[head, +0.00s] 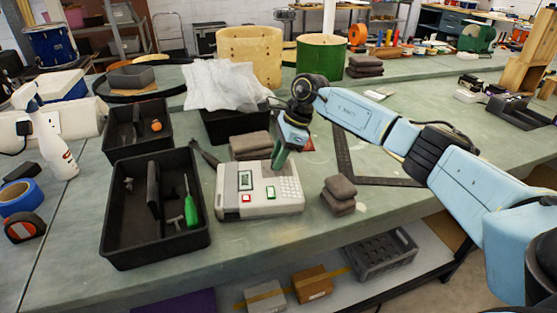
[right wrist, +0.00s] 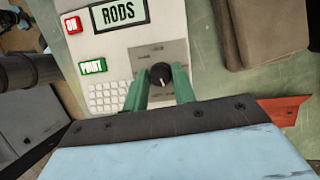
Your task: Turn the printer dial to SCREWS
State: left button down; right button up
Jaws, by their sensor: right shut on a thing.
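The label printer (head: 262,205) is a pale grey box on the green bench, with a small screen, a red button, a green button and a keypad. In the right wrist view its screen (right wrist: 117,12) reads RODS. The black round printer dial (right wrist: 160,74), with a light pointer mark, sits on a grey panel beside the keypad. My right gripper (head: 280,163) comes down over the back of the printer. Its green fingers (right wrist: 160,82) are shut on the dial, one on each side. In the head view the fingers hide the dial. My left gripper is not in view.
Black trays (head: 118,252) with a green screwdriver (head: 190,204) stand left of the printer. Grey-brown pads lie behind it (head: 250,146) and to its right (head: 340,188). The bench front is clear.

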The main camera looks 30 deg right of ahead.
jog(key=shift+n, duration=0.5)
jog(key=n+g+b, duration=0.1)
jog(key=n, duration=0.2)
jog(key=n+g+b, duration=0.2)
jog(key=n, duration=0.1)
jog(key=shift+w+n, duration=0.2)
jog(key=shift+n, duration=0.2)
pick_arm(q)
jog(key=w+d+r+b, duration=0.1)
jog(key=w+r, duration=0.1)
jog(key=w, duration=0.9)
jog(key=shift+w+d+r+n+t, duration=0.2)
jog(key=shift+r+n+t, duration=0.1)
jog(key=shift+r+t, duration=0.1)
pick_arm(e)
jog(key=shift+n+g, duration=0.4)
jog(key=shift+n, duration=0.7)
jog(key=o, duration=1)
